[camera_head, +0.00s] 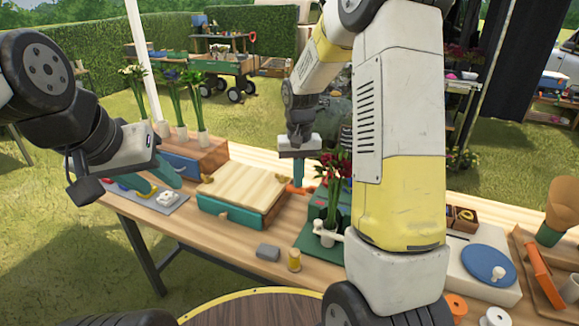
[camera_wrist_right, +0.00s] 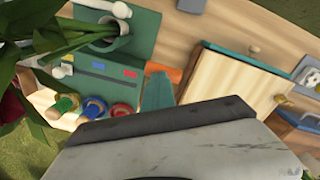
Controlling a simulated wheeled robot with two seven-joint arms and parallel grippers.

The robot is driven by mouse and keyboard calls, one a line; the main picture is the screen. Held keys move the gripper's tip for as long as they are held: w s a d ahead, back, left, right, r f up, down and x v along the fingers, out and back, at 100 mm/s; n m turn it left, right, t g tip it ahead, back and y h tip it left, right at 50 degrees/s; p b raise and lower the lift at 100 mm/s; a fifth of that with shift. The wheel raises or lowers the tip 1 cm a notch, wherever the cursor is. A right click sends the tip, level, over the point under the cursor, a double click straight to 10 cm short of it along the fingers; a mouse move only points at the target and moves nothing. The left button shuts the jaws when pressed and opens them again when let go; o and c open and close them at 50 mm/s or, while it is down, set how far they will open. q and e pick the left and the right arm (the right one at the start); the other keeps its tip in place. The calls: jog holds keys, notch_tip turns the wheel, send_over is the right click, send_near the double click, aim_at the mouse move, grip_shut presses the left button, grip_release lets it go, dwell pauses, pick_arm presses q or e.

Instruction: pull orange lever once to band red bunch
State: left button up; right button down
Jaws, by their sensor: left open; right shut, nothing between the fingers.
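The orange lever (camera_head: 300,189) sticks out at the left side of the green banding machine (camera_head: 315,207). It also shows in the right wrist view (camera_wrist_right: 177,74). My right gripper (camera_head: 298,180) is shut and empty, pointing down at the lever; its teal fingers (camera_wrist_right: 157,92) look very close to the lever, and I cannot tell whether they touch it. The red bunch (camera_head: 335,170) stands upright at the machine, its green stems by a white holder; my right arm hides part of it. My left gripper (camera_head: 153,176) is open above a grey mat at the left.
A wooden-topped teal box (camera_head: 240,188) sits left of the lever. Flowers in white holders (camera_head: 190,135) stand behind on a wooden block. A grey block (camera_head: 268,252) and yellow spool (camera_head: 294,260) lie in front. A blue disc (camera_head: 488,263) is at the right.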

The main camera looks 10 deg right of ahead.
jog(key=shift+s+a+f, duration=0.2)
jog(key=shift+s+f, duration=0.1)
jog(key=shift+f, duration=0.25)
jog(key=shift+s+a+f, duration=0.15)
jog(key=shift+s+f, duration=0.1)
jog(key=shift+f, duration=0.3)
jog(key=shift+s+a+f, duration=0.2)
jog(key=shift+s+f, duration=0.1)
jog(key=shift+f, duration=0.25)
jog(key=f, duration=0.2)
jog(key=s+f, duration=0.1)
jog(key=shift+a+f, duration=0.3)
jog(key=shift+a, duration=0.1)
jog(key=shift+f, duration=0.1)
